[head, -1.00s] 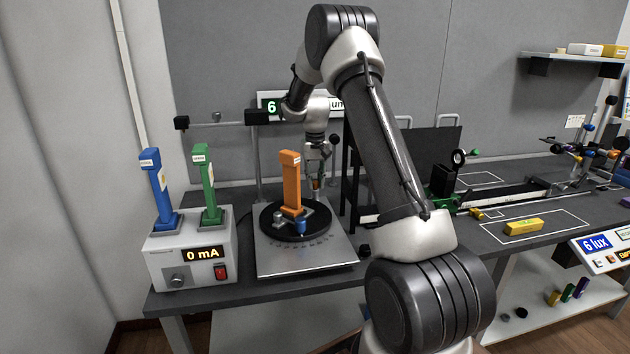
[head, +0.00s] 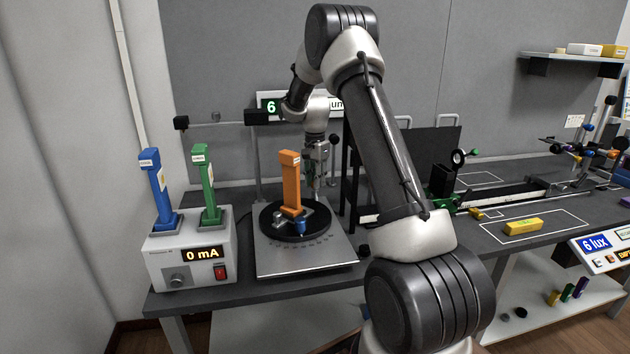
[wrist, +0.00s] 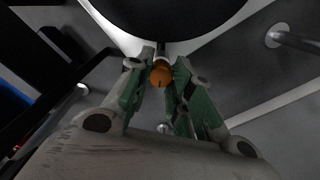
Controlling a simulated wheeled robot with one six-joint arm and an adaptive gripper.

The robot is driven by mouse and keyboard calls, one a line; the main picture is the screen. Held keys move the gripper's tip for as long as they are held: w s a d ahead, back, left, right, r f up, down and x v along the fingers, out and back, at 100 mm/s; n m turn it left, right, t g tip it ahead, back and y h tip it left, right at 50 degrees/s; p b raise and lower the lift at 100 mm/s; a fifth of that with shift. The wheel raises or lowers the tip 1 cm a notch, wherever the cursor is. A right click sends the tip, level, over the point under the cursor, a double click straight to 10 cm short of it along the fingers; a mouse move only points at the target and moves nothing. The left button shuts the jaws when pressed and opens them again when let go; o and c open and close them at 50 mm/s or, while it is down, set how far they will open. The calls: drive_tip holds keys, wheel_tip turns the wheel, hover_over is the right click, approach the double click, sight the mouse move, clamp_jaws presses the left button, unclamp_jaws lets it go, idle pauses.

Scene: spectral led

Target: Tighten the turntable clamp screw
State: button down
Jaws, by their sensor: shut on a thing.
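The turntable (head: 270,233) is a dark disc on a silver plate at the left of the bench. It also shows as a black disc at the top of the wrist view (wrist: 185,15). An orange clamp screw knob (wrist: 160,75) is at the disc's edge in the wrist view. My gripper (wrist: 160,62) is shut on this knob, with a green-padded finger on each side. In the head view my gripper (head: 315,186) points down behind the right side of the turntable. An orange upright block (head: 291,182) stands on the disc and a small blue part (head: 301,227) is at its front.
A supply box (head: 190,255) reading 0 mA, with blue and green upright blocks on it, stands left of the turntable. A dark frame (head: 349,180) stands close right of my gripper. An optical rail (head: 500,193) and a yellow block (head: 523,227) lie farther right.

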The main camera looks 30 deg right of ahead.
drive_tip(key=shift+m, duration=0.8)
drive_tip(key=shift+r, duration=0.1)
drive_tip(key=c, duration=1.3)
unclamp_jaws()
drive_tip(key=shift+o, duration=0.2)
wheel_tip(320, 180, up, 12)
